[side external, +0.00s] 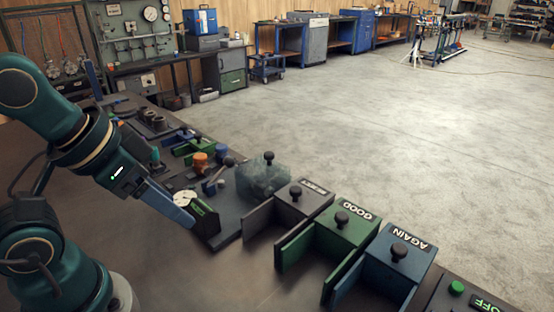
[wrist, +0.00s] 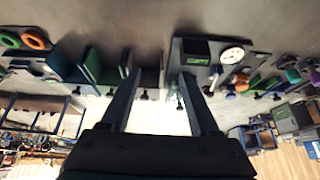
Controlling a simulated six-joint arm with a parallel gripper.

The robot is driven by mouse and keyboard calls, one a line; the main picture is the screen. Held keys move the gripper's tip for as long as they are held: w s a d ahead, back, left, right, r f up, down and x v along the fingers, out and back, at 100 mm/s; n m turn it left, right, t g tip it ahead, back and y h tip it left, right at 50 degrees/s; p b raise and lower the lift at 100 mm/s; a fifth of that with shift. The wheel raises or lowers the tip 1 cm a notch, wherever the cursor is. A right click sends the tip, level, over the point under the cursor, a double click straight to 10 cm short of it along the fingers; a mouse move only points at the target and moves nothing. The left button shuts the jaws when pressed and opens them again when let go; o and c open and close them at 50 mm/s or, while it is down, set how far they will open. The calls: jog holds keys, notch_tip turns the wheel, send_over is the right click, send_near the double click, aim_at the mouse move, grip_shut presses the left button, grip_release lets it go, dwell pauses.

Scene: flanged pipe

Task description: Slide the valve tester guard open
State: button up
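The guard (side external: 262,181) is a clear, smoky box with a black knob (side external: 269,156), at the tester's far end. I cannot clearly make out the guard in the wrist view. My gripper (side external: 188,217) is near the gauge end, apart from the guard. In the wrist view its two fingers (wrist: 160,76) are spread with nothing between them.
Grey, green GOOD (side external: 342,237) and blue AGAIN (side external: 398,268) bins with black knobs stand right of the tester. A green button box (side external: 458,290) is at the lower right. An orange part (side external: 200,160) and levers crowd behind the gauge. The near bench is bare.

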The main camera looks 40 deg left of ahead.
jog(key=w+r+m, duration=0.3)
jog(key=w+r, duration=0.3)
jog(key=g+h, duration=0.1)
send_over(268, 153)
jog(key=s, duration=0.3)
jog(key=f, duration=0.6)
jog(key=shift+w+a+f, duration=0.25)
jog(key=shift+f, duration=0.15)
jog(key=shift+x, duration=2.5)
jog(key=shift+s, duration=0.1)
grip_shut()
